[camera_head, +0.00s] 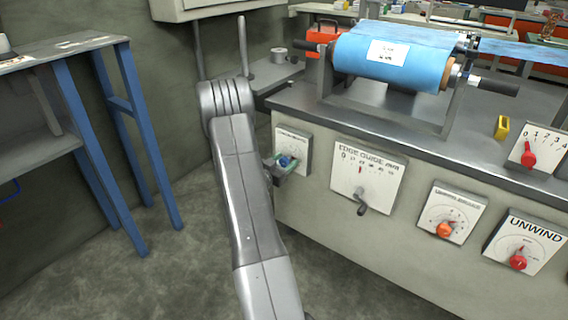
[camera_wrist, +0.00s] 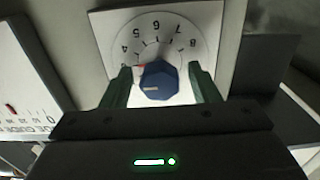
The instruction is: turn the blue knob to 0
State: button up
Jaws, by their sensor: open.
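The blue knob (camera_wrist: 158,82) sits on a white dial plate (camera_wrist: 208,20) with the numbers 4 to 8 showing along its upper arc in the wrist view. A small red mark beside the knob points roughly toward the 4. The 0 is hidden. My gripper (camera_wrist: 160,70) is open, with one green finger on each side of the knob; small gaps seem to show between fingers and knob. In the head view the knob (camera_head: 287,161) is partly hidden by my gripper (camera_head: 280,165), at the left end of the cabinet front.
Right of the knob are an EDGE GUIDE panel (camera_head: 368,178) with a crank (camera_head: 361,203), an orange knob (camera_head: 444,230) and a red UNWIND knob (camera_head: 518,262). A blue film roll (camera_head: 392,60) lies on top. A blue-legged table (camera_head: 95,140) stands left; floor between is clear.

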jog(key=c, duration=1)
jog(key=shift+o, duration=0.2)
jog(key=n+p, duration=0.4)
jog(key=shift+a+r, duration=0.1)
jog(key=shift+r, duration=0.05)
jog(key=n+p, duration=0.3)
jog(key=n, duration=0.2)
jog(key=n+p, duration=0.2)
jog(key=n, duration=0.2)
jog(key=shift+n, duration=0.3)
jog(key=shift+f+n+p, duration=0.15)
jog(key=shift+n+p, duration=0.4)
jog(key=shift+n, duration=0.55)
jog(key=shift+f+n+p, duration=0.15)
jog(key=shift+n+p, duration=0.35)
jog(key=shift+n, duration=0.6)
